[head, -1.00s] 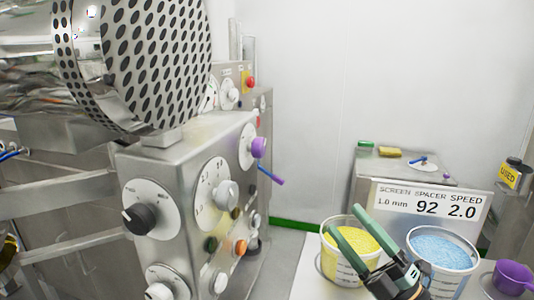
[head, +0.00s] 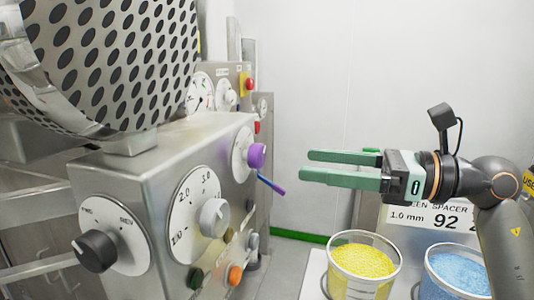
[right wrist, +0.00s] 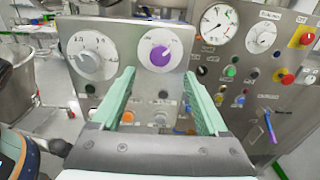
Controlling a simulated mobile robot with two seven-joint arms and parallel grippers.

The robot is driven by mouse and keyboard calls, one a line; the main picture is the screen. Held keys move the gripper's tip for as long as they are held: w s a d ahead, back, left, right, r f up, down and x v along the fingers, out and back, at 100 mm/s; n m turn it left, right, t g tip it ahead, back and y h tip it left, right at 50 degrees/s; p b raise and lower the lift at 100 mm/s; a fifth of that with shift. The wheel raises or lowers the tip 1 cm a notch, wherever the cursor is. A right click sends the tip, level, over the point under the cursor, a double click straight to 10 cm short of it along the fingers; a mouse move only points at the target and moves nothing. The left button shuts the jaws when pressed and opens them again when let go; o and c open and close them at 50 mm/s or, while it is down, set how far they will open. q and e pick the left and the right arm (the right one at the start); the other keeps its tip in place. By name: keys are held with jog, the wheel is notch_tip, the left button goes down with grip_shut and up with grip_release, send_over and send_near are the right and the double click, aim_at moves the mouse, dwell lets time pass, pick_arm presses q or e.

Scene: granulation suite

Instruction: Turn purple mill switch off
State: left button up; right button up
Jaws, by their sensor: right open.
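The purple mill switch (head: 256,155) is a round purple knob on a white dial, on the front of the steel mill housing (head: 160,150). In the right wrist view the purple knob (right wrist: 160,54) sits ahead, between and beyond the two fingertips, with its pointer mark toward the upper right. My right gripper (head: 305,165) is open and empty, its green fingers pointing left at the panel. It is to the right of the knob and apart from it. In the right wrist view the gripper (right wrist: 165,95) shows both green fingers spread. My left gripper is not in view.
Grey (head: 214,217) and black (head: 98,250) knobs sit on the same panel. Tubs of yellow (head: 362,262) and blue (head: 458,272) granules stand below my right arm. A perforated drum (head: 110,60) is above the panel.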

aim_at(262, 158)
jog(key=p+x, duration=0.1)
jog(key=x, duration=0.7)
jog(key=shift+a, duration=0.2)
grip_shut()
